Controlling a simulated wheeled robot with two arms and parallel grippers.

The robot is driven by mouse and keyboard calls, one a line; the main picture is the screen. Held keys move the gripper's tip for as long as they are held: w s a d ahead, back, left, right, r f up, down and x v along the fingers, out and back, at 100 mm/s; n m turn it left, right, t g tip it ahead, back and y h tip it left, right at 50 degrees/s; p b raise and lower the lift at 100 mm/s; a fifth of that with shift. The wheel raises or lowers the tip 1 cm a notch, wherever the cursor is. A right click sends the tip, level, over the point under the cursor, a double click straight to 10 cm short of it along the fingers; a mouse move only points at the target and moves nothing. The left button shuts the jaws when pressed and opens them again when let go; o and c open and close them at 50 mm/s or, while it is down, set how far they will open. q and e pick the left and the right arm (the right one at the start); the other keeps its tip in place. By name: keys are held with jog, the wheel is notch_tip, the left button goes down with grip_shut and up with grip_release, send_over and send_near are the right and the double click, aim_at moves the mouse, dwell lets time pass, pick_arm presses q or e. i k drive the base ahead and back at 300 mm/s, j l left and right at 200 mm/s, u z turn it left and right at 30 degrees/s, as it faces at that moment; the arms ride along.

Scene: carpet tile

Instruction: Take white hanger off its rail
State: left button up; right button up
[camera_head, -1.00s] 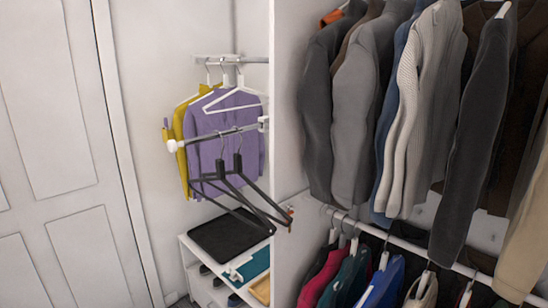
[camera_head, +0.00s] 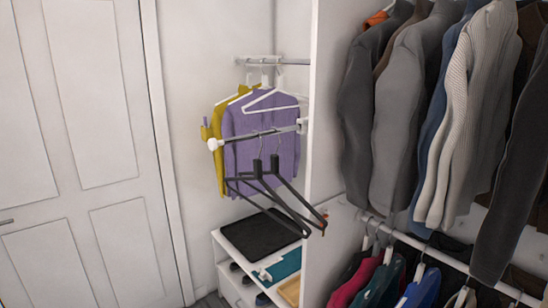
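An empty-looking white hanger (camera_head: 272,109) hangs in front of a purple garment (camera_head: 240,124), on the upper short rail (camera_head: 293,61) in the alcove. Its hook is small and partly merges with the other hangers at the rail. Another white hanger shoulder shows at the yellow garment (camera_head: 217,130) beside the purple one. Neither of my grippers is in view.
A lower rail (camera_head: 234,138) with a white end knob juts out in front and carries black hangers (camera_head: 262,190). A white panel (camera_head: 325,95) separates the alcove from packed clothes on the right. A white shelf unit (camera_head: 222,262) stands below. A closed door (camera_head: 80,150) is at left.

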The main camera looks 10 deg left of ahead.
aim_at(279, 78)
jog(key=i+j, duration=0.15)
jog(key=j, duration=0.25)
jog(key=i+j+z, duration=0.15)
jog(key=j, duration=0.25)
jog(key=i+j, duration=0.1)
jog(key=j, duration=0.3)
jog(key=i+j+z, duration=0.15)
jog(key=j, duration=0.7)
jog(key=i+z, duration=0.05)
